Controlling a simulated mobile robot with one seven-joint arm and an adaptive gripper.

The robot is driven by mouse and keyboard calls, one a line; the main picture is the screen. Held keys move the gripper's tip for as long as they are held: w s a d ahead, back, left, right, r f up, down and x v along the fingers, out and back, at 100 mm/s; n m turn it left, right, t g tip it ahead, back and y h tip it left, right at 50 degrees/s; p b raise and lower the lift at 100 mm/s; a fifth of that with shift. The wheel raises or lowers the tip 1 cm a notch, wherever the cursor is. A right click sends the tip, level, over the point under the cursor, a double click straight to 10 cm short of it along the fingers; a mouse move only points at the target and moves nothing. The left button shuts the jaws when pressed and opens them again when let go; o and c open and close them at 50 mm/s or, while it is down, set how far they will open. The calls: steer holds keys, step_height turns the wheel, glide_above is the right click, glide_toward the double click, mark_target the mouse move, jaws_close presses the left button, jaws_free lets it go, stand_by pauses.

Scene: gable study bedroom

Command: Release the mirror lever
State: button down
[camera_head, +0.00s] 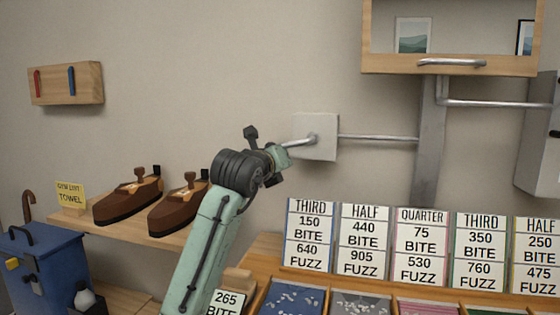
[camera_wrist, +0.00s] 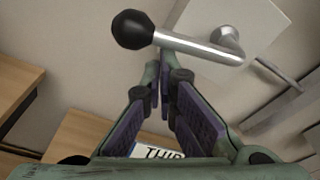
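The mirror lever (camera_head: 299,142) is a short silver rod on a pale square wall plate (camera_head: 325,124). In the wrist view the lever (camera_wrist: 195,49) runs nearly level, from its pivot at the right to a black ball knob (camera_wrist: 132,29) at the left. My gripper (camera_head: 277,158) is at the lever's left end in the head view. In the wrist view my gripper's fingertips (camera_wrist: 158,68) are just below the rod, near the knob. I cannot tell whether they touch it. The fingers converge toward the tips, and the gap there is unclear. Nothing is visible between the pads.
A thin rod (camera_head: 378,138) joins the plate to a metal wall post (camera_head: 430,155) under a wooden-framed mirror (camera_head: 460,67). Price cards (camera_head: 365,240) stand below on a counter with trays. Brown shoe forms (camera_head: 128,199) sit on a shelf at left. The wall above my arm is clear.

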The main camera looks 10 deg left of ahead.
steer(key=shift+a+r+p, duration=0.35)
steer(key=shift+r+p, duration=0.15)
steer(key=shift+r, duration=0.35)
